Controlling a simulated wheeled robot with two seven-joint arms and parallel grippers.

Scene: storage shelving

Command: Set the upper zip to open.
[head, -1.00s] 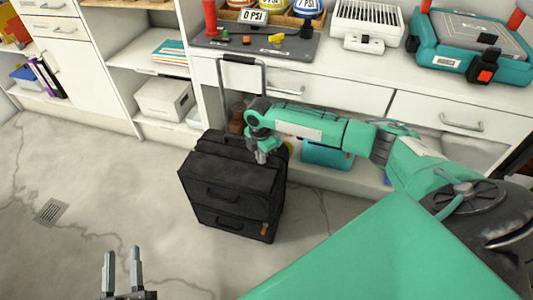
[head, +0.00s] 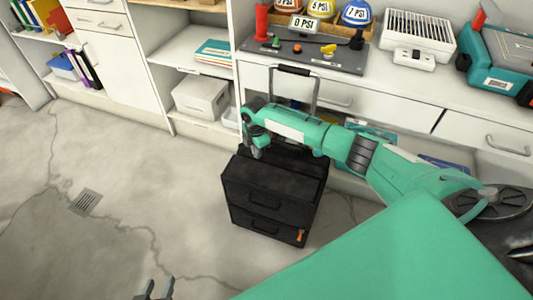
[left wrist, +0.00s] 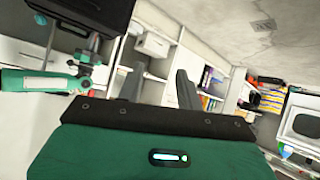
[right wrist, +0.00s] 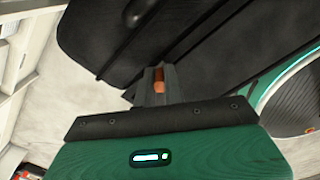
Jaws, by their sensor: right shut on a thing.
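A black suitcase (head: 268,200) stands upright on the floor, its tall pull-out handle (head: 293,70) raised at the back. An orange zip pull (head: 299,236) hangs low at the right of its front. My right gripper (head: 257,153) is at the left part of the suitcase's top. In the right wrist view, my right gripper (right wrist: 157,84) is shut on an orange zip pull (right wrist: 159,76) beside the black suitcase side (right wrist: 230,40). How far the upper zip is run cannot be told. My left gripper (head: 156,288) is open and empty, away from the suitcase.
A white counter with drawers (head: 350,95) stands close behind the suitcase, with a grey control panel (head: 310,55) and a teal case (head: 500,65) on it. A grey box (head: 200,98) sits on a low shelf. The floor at left is clear, with a drain grate (head: 85,202).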

